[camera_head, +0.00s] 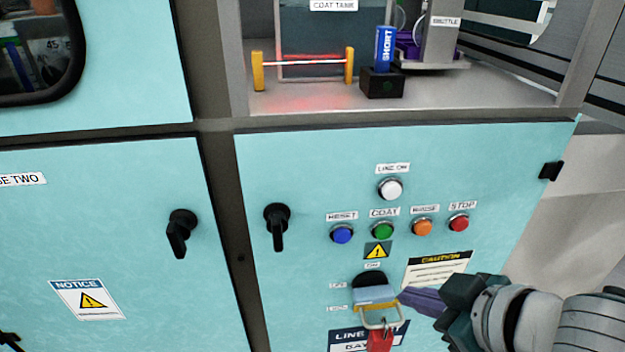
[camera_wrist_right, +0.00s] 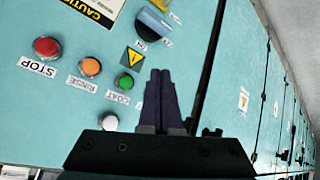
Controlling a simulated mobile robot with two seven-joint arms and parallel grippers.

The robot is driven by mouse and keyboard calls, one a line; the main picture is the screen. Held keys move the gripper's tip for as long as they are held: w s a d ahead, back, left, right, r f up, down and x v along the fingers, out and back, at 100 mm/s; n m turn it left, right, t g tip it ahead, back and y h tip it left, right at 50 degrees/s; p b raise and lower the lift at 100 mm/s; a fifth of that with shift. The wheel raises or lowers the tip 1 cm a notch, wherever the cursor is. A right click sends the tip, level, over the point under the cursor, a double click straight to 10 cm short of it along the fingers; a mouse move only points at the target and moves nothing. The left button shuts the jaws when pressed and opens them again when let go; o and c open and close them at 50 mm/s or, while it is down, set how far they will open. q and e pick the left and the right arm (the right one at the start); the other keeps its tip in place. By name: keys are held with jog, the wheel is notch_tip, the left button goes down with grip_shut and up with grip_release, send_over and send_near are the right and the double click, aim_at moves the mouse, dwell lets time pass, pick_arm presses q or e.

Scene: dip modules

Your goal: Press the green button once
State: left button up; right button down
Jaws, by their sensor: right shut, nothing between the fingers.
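The green button (camera_head: 382,231) is labelled COAT and sits in a row on the turquoise panel (camera_head: 300,170), between a blue button and an orange button. In the right wrist view the green button (camera_wrist_right: 124,83) lies just left of the fingertips. My right gripper (camera_head: 403,297) is shut and empty, reaching in from the lower right, below the button row and beside the switch with the padlock. Its dark fingers (camera_wrist_right: 160,78) lie together in the wrist view. It appears apart from the green button. My left gripper is not in view.
Neighbouring buttons are blue RESET (camera_head: 342,234), orange RINSE (camera_head: 422,227) and red STOP (camera_head: 459,223). A white lamp (camera_head: 390,189) labelled LINE ON sits above. Below are a rotary switch (camera_head: 374,294) and red padlock (camera_head: 380,340). A black handle (camera_head: 277,225) stands out at left.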

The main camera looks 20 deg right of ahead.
aim_at(383, 231)
jog(key=w+d+b, duration=0.2)
jog(key=w+b, duration=0.2)
jog(key=w, duration=0.4)
jog(key=shift+w, duration=0.25)
dwell(1.9)
jog(key=shift+w+d, duration=0.15)
jog(key=shift+w, duration=0.25)
jog(key=shift+w+d+b, duration=0.1)
jog(key=shift+w+b, duration=0.2)
jog(key=shift+w, duration=0.1)
dwell(0.5)
dwell(0.3)
jog(key=shift+s+a+p, duration=0.25)
jog(key=shift+s+p, duration=0.55)
